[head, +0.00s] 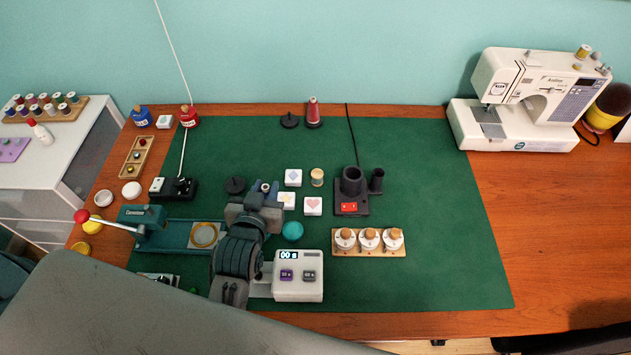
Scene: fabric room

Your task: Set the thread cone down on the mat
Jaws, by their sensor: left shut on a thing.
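My left gripper (264,193) is over the green mat (430,200), a little left of its middle. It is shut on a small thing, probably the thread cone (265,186). Only its greyish top shows between the fingers; the rest is hidden, so I cannot tell if it touches the mat. A red thread cone (313,108) stands upright on a dark base at the mat's back edge. My right gripper is not in view.
A dark cup holder (352,183) stands to the right. The mat's right part is clear. A sewing machine (530,95) stands back right.

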